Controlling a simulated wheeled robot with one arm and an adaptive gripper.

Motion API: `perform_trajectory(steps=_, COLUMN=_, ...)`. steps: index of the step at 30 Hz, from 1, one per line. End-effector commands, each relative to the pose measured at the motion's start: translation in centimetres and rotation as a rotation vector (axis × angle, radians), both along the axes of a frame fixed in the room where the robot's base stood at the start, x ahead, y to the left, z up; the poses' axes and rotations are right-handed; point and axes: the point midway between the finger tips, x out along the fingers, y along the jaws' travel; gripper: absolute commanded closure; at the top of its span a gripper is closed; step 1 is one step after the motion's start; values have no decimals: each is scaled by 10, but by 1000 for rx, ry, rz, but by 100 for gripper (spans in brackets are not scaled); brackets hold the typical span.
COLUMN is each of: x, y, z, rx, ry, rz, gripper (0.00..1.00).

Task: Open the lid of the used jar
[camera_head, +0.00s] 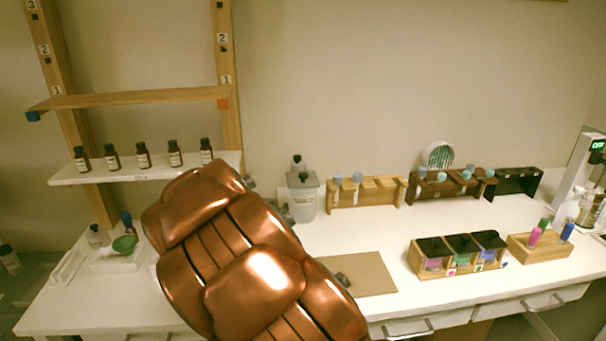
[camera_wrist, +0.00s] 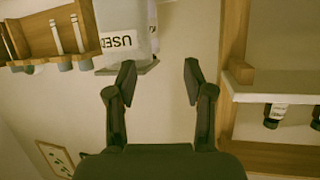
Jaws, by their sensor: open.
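The used jar (camera_head: 303,204) is a pale, translucent container with a printed label. It stands at the back of the white counter against the wall, with its grey lid (camera_head: 312,181) on top. In the wrist view, which is upside down, the jar (camera_wrist: 122,22) shows at the top with a "USED" label, and the lid's edge (camera_wrist: 146,68) lies just beyond the left finger. My gripper (camera_wrist: 158,78) is open, with nothing between its fingers. In the head view my copper-coloured arm hides most of the gripper, just left of the jar.
Wooden racks (camera_head: 365,192) with hanging blue-tipped items stand right of the jar. A wooden shelf unit (camera_head: 228,125) with several brown bottles stands to its left.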

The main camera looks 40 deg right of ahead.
Motion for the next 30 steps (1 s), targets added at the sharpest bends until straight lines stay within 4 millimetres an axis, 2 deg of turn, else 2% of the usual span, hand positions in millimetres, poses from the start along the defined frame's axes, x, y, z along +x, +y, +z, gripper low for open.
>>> perform_trajectory(steps=1, x=-1, y=-18, z=3, rx=-54, ry=-25, rz=-36, gripper=48)
perform_trajectory(steps=3, x=-2, y=-37, z=15, rx=-133, ry=-69, rz=-74, gripper=48)
perform_trajectory(steps=6, x=-7, y=-57, z=26, rx=-219, ry=-114, rz=-116, gripper=48)
perform_trajectory(steps=10, x=-11, y=-69, z=37, rx=-288, ry=-149, rz=-145, gripper=48)
perform_trajectory(steps=16, x=-10, y=-78, z=43, rx=-318, ry=-162, rz=-157, gripper=48)
perform_trajectory(steps=30, x=17, y=-124, z=44, rx=-316, ry=-161, rz=-155, gripper=48)
